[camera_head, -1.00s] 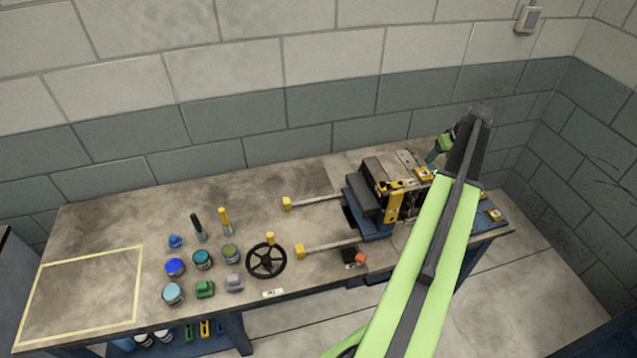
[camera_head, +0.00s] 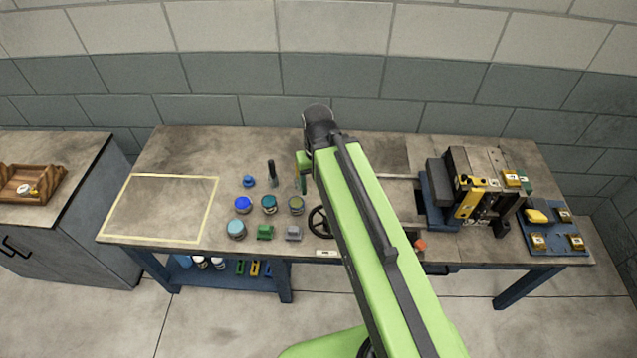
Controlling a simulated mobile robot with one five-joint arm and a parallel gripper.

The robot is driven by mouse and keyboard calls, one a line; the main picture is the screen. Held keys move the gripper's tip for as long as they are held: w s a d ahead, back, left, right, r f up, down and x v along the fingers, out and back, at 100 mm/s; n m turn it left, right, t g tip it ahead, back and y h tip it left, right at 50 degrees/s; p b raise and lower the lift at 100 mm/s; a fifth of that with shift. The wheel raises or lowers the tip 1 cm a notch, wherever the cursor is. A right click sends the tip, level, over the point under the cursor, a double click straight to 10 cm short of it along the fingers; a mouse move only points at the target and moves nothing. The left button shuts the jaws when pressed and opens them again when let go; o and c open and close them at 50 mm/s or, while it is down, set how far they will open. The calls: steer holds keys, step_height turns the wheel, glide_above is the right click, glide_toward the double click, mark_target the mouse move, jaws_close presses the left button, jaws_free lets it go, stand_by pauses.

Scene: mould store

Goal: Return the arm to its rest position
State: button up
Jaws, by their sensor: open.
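My green and black arm (camera_head: 375,240) rises from the bottom edge, leaning left, to a dark joint (camera_head: 320,128) over the middle of the workbench. A short green part of my arm shows just left of and below this joint. My gripper cannot be made out; the arm hides what lies beyond the joint.
The workbench (camera_head: 180,150) carries a taped rectangle (camera_head: 211,205), several small pots, a dark-handled tool (camera_head: 271,172), a partly hidden black handwheel (camera_head: 318,222) and a mould assembly (camera_head: 455,175). A blue plate (camera_head: 557,246) with yellow blocks lies right. A wooden tray (camera_head: 50,182) stands on the left cabinet.

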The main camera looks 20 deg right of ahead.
steer(key=shift+w, duration=0.1)
step_height(320, 180, down, 10)
steer(key=b, duration=1)
steer(key=shift+d, duration=0.2)
